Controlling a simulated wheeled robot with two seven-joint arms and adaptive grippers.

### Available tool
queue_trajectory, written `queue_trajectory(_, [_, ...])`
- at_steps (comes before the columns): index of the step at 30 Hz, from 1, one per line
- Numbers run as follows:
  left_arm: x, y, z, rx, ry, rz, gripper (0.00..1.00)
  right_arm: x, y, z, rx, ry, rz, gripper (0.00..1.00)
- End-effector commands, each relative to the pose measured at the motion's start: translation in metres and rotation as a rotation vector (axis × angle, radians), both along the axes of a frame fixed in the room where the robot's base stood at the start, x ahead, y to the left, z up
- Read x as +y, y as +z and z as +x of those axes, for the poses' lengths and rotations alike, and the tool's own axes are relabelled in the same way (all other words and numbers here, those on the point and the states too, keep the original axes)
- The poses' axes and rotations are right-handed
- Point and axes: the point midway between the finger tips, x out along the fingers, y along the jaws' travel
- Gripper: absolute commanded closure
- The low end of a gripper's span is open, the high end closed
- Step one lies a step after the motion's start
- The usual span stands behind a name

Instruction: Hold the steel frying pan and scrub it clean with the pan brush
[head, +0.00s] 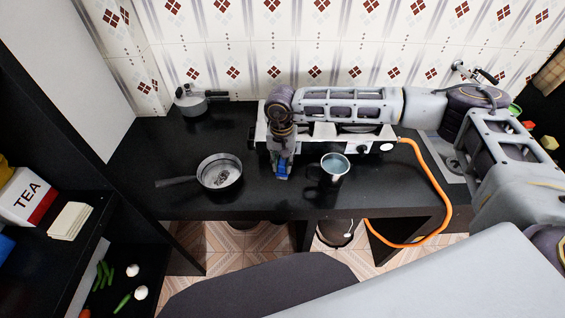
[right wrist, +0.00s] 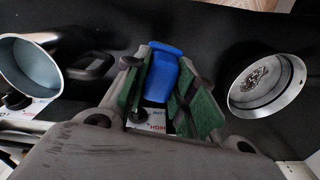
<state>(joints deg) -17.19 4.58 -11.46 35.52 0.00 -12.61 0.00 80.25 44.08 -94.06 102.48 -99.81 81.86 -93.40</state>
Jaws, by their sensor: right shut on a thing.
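The steel frying pan (head: 232,181) stands on the black counter, its dark handle pointing left. A dark, mottled patch shows on its inside floor. The pan also shows at the right of the right wrist view (right wrist: 247,102). My right gripper (head: 281,168) points down over the counter, right of the pan and apart from it. It is shut on a blue thing, apparently the pan brush (head: 282,175). In the right wrist view the brush (right wrist: 161,75) sits between the green finger pads; its lower part and bristles are hidden. My left gripper is not in view.
A steel pot (head: 335,172) stands right of my right gripper. Behind is the stove (head: 375,147) with an orange hose (head: 437,190). A lidded pot (head: 189,103) stands at the back left. Shelves with a TEA box (head: 28,197) rise at left. The counter around the pan is clear.

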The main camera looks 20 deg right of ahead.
Motion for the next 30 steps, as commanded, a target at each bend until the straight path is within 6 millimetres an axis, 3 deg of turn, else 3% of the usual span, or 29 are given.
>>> queue_trajectory(21, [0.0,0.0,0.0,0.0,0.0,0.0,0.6,-0.014,0.011,0.01,-0.007,0.516,-0.001,0.93])
queue_trajectory(30, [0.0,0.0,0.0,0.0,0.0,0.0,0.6,-0.039,0.014,0.016,-0.014,0.52,0.007,0.93])
